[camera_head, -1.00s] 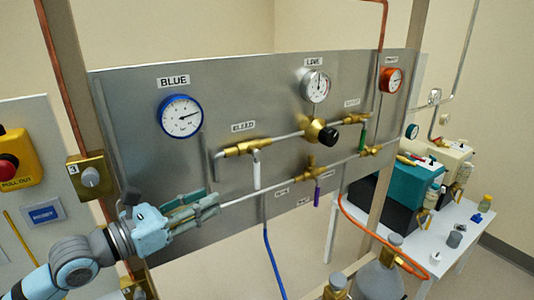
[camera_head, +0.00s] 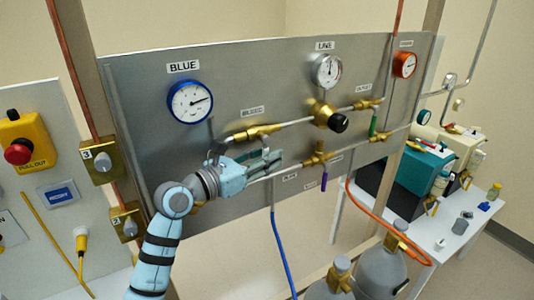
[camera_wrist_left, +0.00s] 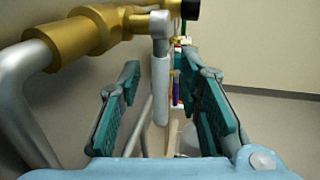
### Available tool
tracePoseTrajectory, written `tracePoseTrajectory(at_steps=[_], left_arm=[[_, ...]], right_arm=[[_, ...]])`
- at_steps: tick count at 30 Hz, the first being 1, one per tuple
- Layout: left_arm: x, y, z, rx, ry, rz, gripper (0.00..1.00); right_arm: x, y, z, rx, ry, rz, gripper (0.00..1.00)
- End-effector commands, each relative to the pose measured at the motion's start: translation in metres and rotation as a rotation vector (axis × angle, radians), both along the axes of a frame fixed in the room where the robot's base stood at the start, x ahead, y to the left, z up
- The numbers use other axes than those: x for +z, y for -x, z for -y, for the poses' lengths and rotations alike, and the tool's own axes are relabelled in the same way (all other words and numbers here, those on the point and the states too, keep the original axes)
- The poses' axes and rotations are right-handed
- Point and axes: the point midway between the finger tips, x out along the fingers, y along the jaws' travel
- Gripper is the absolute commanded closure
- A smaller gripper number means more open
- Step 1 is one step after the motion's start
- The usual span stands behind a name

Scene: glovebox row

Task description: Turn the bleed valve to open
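The brass bleed valve (camera_head: 252,134) sits on the upper left pipe of the steel panel, under a label that appears to read BLEED (camera_head: 252,110). Its white lever is mostly hidden by my left gripper in the head view. In the left wrist view the lever (camera_wrist_left: 160,88) hangs straight down from the brass valve body (camera_wrist_left: 85,35). My left gripper (camera_head: 266,160) is just below the valve. In the left wrist view its teal-padded fingers (camera_wrist_left: 162,100) are open, one on each side of the lever, with visible gaps. My right gripper is not in view.
A blue gauge (camera_head: 190,101) is above left of the valve. A black-knobbed regulator (camera_head: 330,116) and a purple-handled valve (camera_head: 321,158) are to the right. A lower pipe (camera_head: 285,172) runs close to my left gripper. A blue hose (camera_head: 280,250) hangs below.

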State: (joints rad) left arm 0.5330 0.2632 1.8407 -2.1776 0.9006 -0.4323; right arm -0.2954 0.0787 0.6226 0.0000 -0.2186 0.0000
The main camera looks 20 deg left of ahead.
Motion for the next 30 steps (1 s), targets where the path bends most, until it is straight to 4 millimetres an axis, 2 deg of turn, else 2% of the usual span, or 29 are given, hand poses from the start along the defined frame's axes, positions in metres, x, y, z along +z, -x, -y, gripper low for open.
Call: tracePoseTrajectory(at_steps=[9,11,15,16,25,30], left_arm=[[-0.0004,-0.0047,0.0035,0.0,-0.001,0.001,0.68],[-0.0004,-0.0047,0.0035,0.0,-0.001,0.001,0.76],[-0.0004,-0.0046,0.0034,0.0,-0.001,0.001,0.98],[-0.0005,-0.0046,0.0034,0.0,-0.001,0.001,1.0],[-0.0004,-0.0044,0.0029,0.0,0.0,0.001,1.0],[-0.0021,-0.0051,0.0036,0.001,0.015,0.017,1.0]], right_arm=[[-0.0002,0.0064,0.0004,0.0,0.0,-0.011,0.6],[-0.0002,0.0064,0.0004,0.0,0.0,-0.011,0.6],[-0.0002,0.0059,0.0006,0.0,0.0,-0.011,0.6],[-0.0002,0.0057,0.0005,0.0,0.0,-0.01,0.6],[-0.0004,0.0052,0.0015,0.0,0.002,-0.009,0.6],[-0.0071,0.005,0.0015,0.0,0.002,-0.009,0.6]])
